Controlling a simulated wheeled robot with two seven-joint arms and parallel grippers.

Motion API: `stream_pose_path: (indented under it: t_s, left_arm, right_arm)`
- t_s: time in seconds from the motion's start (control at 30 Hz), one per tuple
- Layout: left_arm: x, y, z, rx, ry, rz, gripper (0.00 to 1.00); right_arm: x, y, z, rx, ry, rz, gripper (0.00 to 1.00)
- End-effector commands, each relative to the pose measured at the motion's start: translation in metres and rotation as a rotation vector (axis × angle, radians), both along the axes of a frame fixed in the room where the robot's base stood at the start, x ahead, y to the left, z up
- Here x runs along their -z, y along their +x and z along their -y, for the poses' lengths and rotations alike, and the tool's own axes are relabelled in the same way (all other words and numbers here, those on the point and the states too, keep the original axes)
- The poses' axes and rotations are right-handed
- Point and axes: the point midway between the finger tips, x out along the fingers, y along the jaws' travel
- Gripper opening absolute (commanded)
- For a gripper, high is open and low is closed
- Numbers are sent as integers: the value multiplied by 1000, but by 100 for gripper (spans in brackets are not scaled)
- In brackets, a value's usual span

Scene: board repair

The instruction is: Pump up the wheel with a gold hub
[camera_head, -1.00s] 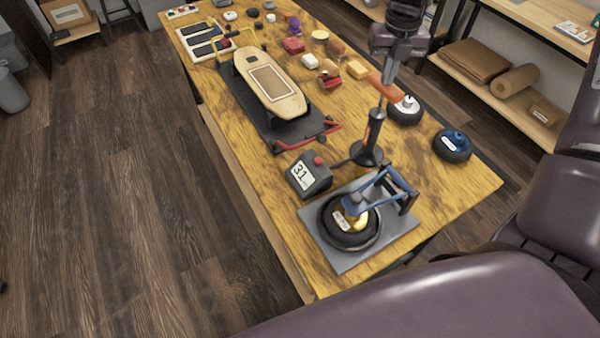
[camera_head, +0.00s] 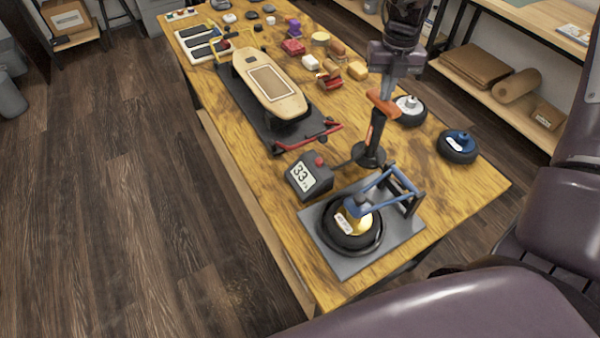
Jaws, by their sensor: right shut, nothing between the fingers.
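The wheel with a gold hub (camera_head: 365,222) has a black tyre and lies flat on a grey base plate (camera_head: 352,268). A blue lever frame (camera_head: 378,190) reaches over its hub. The pump (camera_head: 372,150) stands upright behind the plate, with an orange handle (camera_head: 382,104) low over its body. A dark gauge box with a red button (camera_head: 309,175) stands beside it and reads 33. My right gripper (camera_head: 386,90) is shut and empty, pointing down with its tips at the top of the handle; it looks to be touching. My left gripper is not in view.
A white-hubbed wheel (camera_head: 409,110) and a blue-hubbed wheel (camera_head: 458,146) lie to the right of the pump. A skateboard (camera_head: 270,82) rests on a dark stand at left. Several small objects crowd the table's far end.

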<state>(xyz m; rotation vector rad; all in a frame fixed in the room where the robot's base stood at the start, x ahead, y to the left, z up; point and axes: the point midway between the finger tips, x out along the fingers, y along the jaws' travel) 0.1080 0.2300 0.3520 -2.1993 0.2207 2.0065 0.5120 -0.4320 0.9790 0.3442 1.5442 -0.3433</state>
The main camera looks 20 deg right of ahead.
Motion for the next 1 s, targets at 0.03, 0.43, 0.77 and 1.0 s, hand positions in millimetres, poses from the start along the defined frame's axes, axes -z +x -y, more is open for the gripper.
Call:
stream_pose_path:
  t_s: [0.03,0.43,0.77,1.0]
  left_arm:
    - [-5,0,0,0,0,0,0]
    - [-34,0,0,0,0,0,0]
    - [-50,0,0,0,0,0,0]
    - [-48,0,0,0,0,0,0]
  right_arm:
    - [-5,-1,0,-1,0,-3,0]
    - [-47,-1,0,0,-1,-3,0]
    - [-70,0,0,1,0,-1,0]
    - [-69,0,0,0,-1,0,0]
